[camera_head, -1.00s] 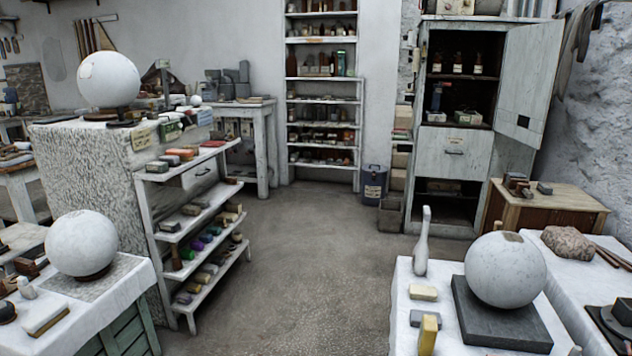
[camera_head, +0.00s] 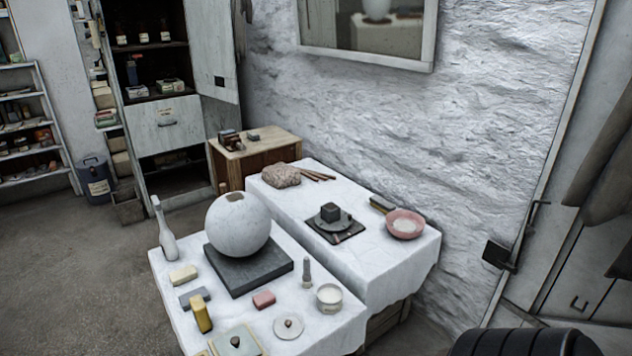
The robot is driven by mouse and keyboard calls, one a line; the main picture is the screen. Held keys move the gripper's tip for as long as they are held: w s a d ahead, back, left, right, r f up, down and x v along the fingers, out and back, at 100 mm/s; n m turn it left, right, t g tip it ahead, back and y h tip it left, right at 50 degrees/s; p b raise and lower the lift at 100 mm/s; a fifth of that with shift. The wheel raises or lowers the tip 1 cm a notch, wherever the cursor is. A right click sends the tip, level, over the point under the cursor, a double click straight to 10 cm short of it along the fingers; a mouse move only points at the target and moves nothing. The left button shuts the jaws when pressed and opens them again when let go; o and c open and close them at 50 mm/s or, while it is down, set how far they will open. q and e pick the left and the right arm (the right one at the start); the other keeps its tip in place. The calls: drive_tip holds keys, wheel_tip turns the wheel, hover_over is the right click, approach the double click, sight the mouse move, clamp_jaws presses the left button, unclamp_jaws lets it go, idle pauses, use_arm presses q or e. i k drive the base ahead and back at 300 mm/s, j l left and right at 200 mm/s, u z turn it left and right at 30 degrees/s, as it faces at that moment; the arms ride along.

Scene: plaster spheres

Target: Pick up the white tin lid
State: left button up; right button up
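A small round white lid with a dark knob in its middle, which looks like the white tin lid (camera_head: 280,333), lies flat near the front edge of the white-covered table (camera_head: 345,345). An open round tin (camera_head: 329,306) with pale contents stands just behind it to the right.
Near the lid are a red block (camera_head: 264,300), a yellow block (camera_head: 202,314), a green square piece (camera_head: 236,342) and a small upright grey tool (camera_head: 306,273). A large plaster sphere (camera_head: 238,226) sits on a dark slab (camera_head: 250,271) behind. Open floor (camera_head: 75,280) lies left.

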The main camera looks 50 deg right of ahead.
sight(290, 327)
drive_tip(key=z, duration=1.7)
